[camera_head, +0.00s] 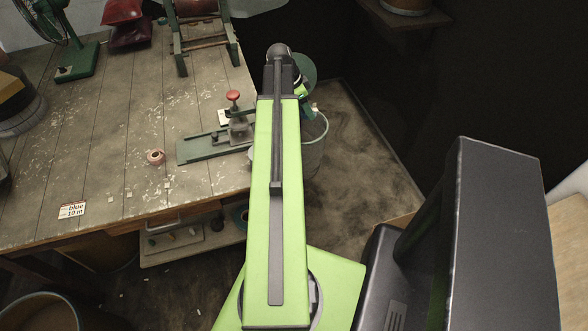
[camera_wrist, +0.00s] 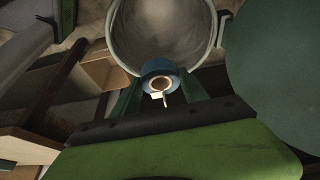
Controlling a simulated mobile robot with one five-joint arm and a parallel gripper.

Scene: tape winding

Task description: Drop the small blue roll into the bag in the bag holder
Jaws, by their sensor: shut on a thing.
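The small blue roll (camera_wrist: 153,69) shows in the wrist view with its pale core facing the camera. My gripper (camera_wrist: 158,88) is shut on it, with a green finger on either side. The bag (camera_wrist: 163,28) is a pale, round-mouthed shape just beyond the roll in the wrist view, and the roll overlaps its near rim in the picture. I cannot tell how high the roll is above the mouth. In the head view, the bag holder's thin hoop (camera_head: 325,127) shows right of my arm, off the table's right edge. My arm hides the roll there.
The worktable (camera_head: 100,120) bears a clamp-like tool (camera_head: 215,144), a small reddish roll (camera_head: 156,157) and a card reading "blue 10 m" (camera_head: 72,210). A green fan (camera_head: 70,50) stands at the back left. A dark monitor-like box (camera_head: 490,230) stands at right.

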